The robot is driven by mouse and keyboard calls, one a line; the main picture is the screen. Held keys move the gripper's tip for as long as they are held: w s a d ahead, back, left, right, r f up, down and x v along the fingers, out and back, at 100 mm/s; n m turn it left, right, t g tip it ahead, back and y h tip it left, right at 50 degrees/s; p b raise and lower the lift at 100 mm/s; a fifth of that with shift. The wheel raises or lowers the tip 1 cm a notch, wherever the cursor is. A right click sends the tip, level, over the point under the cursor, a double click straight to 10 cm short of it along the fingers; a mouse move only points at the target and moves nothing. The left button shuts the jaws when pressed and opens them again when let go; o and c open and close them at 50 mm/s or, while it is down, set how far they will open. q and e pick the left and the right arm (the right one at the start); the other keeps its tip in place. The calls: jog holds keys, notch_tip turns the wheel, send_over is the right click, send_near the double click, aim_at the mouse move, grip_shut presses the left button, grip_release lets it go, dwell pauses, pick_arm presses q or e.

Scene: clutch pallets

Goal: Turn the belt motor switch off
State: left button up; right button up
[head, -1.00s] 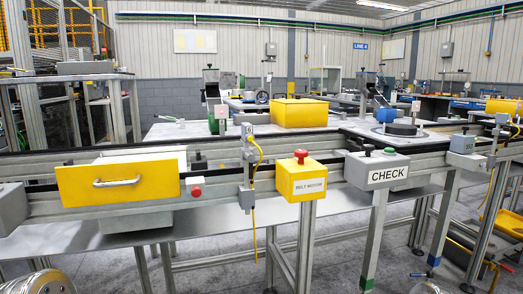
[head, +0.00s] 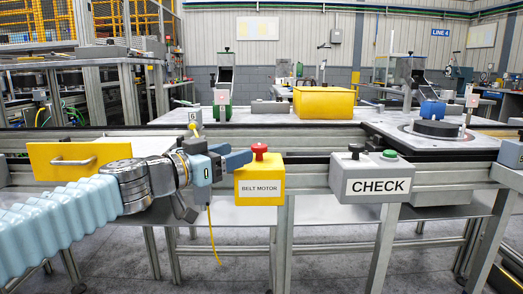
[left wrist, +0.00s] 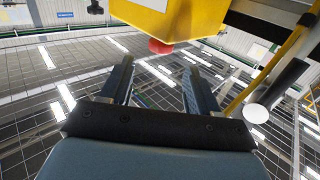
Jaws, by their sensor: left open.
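The belt motor switch is a yellow box (head: 259,182) labelled BELT MOTOR with a red knob (head: 259,151) on top, on the conveyor's front rail in the head view. My left gripper (head: 234,156) is open and empty, just left of the knob, its fingers pointing right at knob height. A fingertip overlaps the box's upper left edge; I cannot tell if it touches. In the left wrist view the yellow box (left wrist: 190,18) is at the top, and the red knob (left wrist: 160,47) lies just beyond and between the open fingers (left wrist: 159,78). My right gripper is not in view.
A grey CHECK box (head: 372,184) with a black and a green button stands right of the switch. A yellow drawer front (head: 50,158) is partly behind my left arm. A yellow cable (head: 213,235) hangs below my gripper. A yellow bin (head: 323,103) stands behind the conveyor.

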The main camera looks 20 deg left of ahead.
aim_at(254, 148)
pick_arm(q)
jog(key=b+x, duration=0.1)
jog(key=x, duration=0.7)
jog(key=shift+w+d, duration=0.15)
jog(key=shift+w, duration=0.2)
jog(key=shift+c, duration=0.4)
jog(key=c, duration=0.8)
